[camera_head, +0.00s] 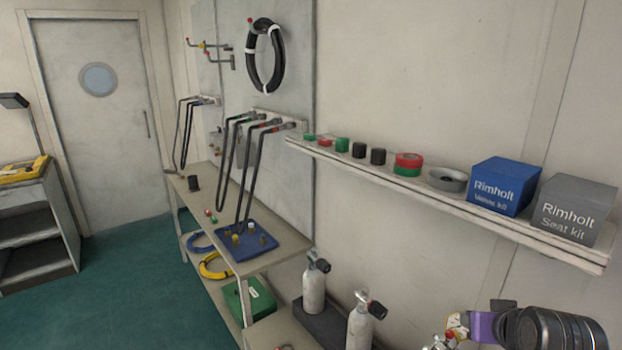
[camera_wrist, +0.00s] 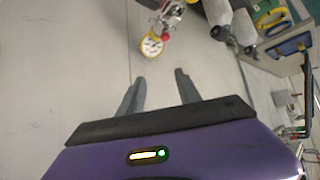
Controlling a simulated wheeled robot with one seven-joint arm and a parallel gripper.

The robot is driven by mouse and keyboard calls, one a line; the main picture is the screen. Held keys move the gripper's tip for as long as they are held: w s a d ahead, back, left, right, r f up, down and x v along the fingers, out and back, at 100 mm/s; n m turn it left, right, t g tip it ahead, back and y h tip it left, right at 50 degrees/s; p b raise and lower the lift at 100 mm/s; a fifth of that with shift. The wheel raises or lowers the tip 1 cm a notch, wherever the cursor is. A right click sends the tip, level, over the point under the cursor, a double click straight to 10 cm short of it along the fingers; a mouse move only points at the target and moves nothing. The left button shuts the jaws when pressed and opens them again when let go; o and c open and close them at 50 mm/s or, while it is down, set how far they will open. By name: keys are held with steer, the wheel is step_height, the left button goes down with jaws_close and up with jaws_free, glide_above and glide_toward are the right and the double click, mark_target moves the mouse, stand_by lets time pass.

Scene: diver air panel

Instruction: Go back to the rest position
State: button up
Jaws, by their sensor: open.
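My gripper (camera_wrist: 160,88) shows in the wrist view with its two grey fingers spread apart and nothing between them. A round gauge (camera_wrist: 152,46) with a yellow rim and white face lies beyond the fingertips, apart from them. In the head view my arm's purple and black end is at the lower right, in front of the pale wall. The fingers themselves are hard to make out there. Metal fittings (camera_head: 438,343) show beside it at the bottom edge.
A wall shelf (camera_head: 460,205) holds tape rolls, a blue box (camera_head: 502,186) and a grey box (camera_head: 574,209). Two grey cylinders (camera_head: 314,288) (camera_head: 359,326) stand left of my arm. A bench (camera_head: 285,246) with a blue tray (camera_head: 262,252) runs along the wall. Green floor (camera_head: 130,290) is clear at left.

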steer(key=s+a+f+n+t+y+b, duration=0.1)
steer(key=s+a, duration=0.4)
steer(key=s, duration=0.8)
steer(key=s+a+f+t+y+b, duration=0.1)
steer(key=s+a+f+t+b, duration=0.2)
steer(key=s, duration=1.1)
steer(key=s+a+f+n+t+b, duration=0.1)
steer(key=s+a+f+b, duration=0.2)
steer(key=s+a+f, duration=0.4)
steer(key=s+a, duration=0.1)
steer(key=s, duration=0.6)
steer(key=shift+f+n+t+y, duration=0.2)
steer(key=shift+n+t+y, duration=0.1)
steer(key=shift+t+y, duration=0.1)
steer(key=shift+s, duration=0.1)
stand_by(0.6)
